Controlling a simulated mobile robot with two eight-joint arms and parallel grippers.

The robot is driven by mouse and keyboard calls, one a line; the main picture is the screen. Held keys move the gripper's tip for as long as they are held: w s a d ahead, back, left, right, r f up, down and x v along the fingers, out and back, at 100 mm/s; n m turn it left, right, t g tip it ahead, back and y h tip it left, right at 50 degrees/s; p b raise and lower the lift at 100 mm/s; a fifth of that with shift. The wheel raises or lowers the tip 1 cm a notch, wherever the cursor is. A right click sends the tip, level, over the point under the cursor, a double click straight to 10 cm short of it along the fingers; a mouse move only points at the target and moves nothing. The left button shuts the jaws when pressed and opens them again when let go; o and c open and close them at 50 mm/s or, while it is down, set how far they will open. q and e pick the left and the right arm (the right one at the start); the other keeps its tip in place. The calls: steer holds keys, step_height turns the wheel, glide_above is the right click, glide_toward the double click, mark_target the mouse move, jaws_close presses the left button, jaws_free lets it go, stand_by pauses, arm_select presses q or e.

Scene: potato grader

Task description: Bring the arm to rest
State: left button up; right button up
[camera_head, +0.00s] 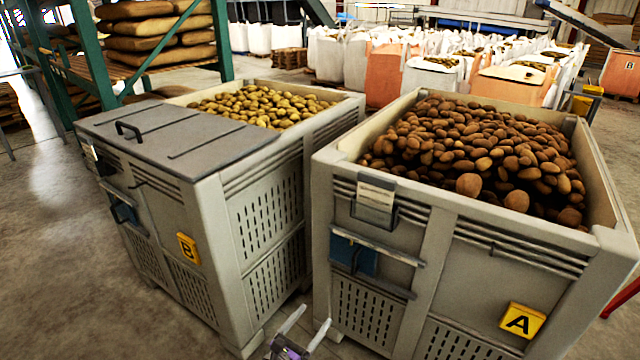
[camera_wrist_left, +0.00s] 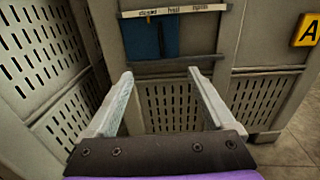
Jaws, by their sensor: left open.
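My left gripper (camera_head: 305,328) shows at the bottom edge of the head view, low in front of the gap between two grey crates. Its two pale fingers are apart with nothing between them. In the left wrist view the open gripper (camera_wrist_left: 165,95) points at the slotted front of crate A (camera_wrist_left: 215,55), below a blue pocket. I cannot tell whether the fingertips touch the crate. My right gripper is not in view.
Crate A (camera_head: 440,215), full of brown potatoes (camera_head: 480,150), stands at right. Crate B (camera_head: 210,200) at left holds yellowish potatoes (camera_head: 260,105) under a half lid (camera_head: 175,135). Concrete floor (camera_head: 50,260) is clear at left. White bulk bags (camera_head: 430,75) stand behind.

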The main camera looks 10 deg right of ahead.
arm_select(q)
steer(key=w+a+r+n+t+y, duration=0.25)
steer(key=a+r+n+y, duration=0.45)
steer(key=a+n, duration=0.4)
steer(key=s+a+r+n+g+y, duration=0.1)
steer(key=s+a+r+n+y, duration=0.1)
steer(key=s+a+n, duration=0.3)
steer(key=s+a+r+n+g+y, duration=0.1)
steer(key=a+r+n+y, duration=0.2)
steer(key=n, duration=0.5)
steer(key=s+a+f+n+g, duration=0.2)
steer(key=s+n+g, duration=0.1)
steer(key=s+n, duration=0.55)
steer(key=s+a+f+n+g, duration=0.25)
steer(key=s+n, duration=0.25)
steer(key=s, duration=0.7)
steer(key=s+a+f+n+g, duration=0.1)
steer(key=s+f+n+g, duration=0.25)
steer(key=s+n, duration=0.5)
step_height(320, 180, up, 29)
steer(key=m+p, duration=0.1)
steer(key=p, duration=2.4)
steer(key=shift+w+f+m, duration=0.15)
steer(key=shift+w+m, duration=0.1)
steer(key=shift+m, duration=0.05)
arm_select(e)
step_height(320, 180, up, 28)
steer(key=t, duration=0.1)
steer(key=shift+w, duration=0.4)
